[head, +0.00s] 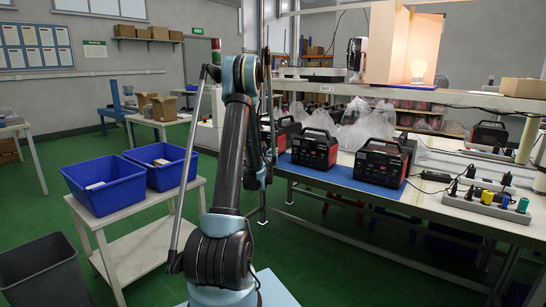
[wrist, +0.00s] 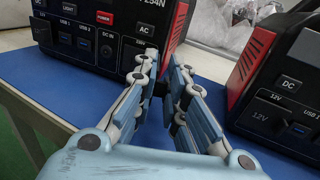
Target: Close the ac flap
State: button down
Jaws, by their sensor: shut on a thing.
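The power station (wrist: 105,30) with the AC label stands at the top left in the wrist view, dark-faced with a red side. Its front has a small red POWER button and several covered ports. My gripper (wrist: 163,72) is at the lower right of that front, below the AC label. Its fingers are closed around a small dark part between them, which looks like the ac flap (wrist: 160,88). The fingers hide most of the flap, so its angle cannot be told. In the head view my arm hides the gripper.
A second power station (wrist: 275,75) stands close on the right in the wrist view. Both are on a blue mat (wrist: 62,85) near the bench edge. Plastic bags (wrist: 225,25) lie behind. In the head view, blue bins (head: 105,200) stand on a cart to the left.

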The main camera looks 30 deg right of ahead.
jog(key=m+g+h, duration=0.1)
jog(key=a+m+g+h, duration=0.1)
jog(key=g, duration=0.1)
jog(key=w+m+g+h, duration=0.1)
jog(key=g, duration=0.1)
jog(key=shift+w+a+m, duration=0.1)
jog(key=shift+a+m, duration=0.05)
jog(key=shift+m, duration=0.25)
jog(key=m+g, duration=0.1)
jog(key=m+g+h, duration=0.1)
jog(key=g, duration=0.1)
jog(key=w+m+g+h, duration=0.1)
jog(key=g, duration=0.1)
jog(key=shift+a, duration=0.25)
jog(key=m+g, duration=0.2)
jog(key=w+m+g, duration=0.1)
jog(key=g, duration=0.2)
jog(key=shift+w+a+m, duration=0.1)
jog(key=shift+w+m, duration=0.1)
jog(key=shift+m, duration=0.2)
jog(key=shift+w+m+g+y, duration=0.2)
jog(key=shift+m+g, duration=0.3)
jog(key=shift+g, duration=0.35)
jog(key=shift+w+m+g+y, duration=0.2)
jog(key=shift+m+g, duration=0.3)
jog(key=shift+g, duration=0.4)
jog(key=shift+w+m+g+y, duration=0.1)
jog(key=shift+m+g+y, duration=0.3)
jog(key=shift+g, duration=0.45)
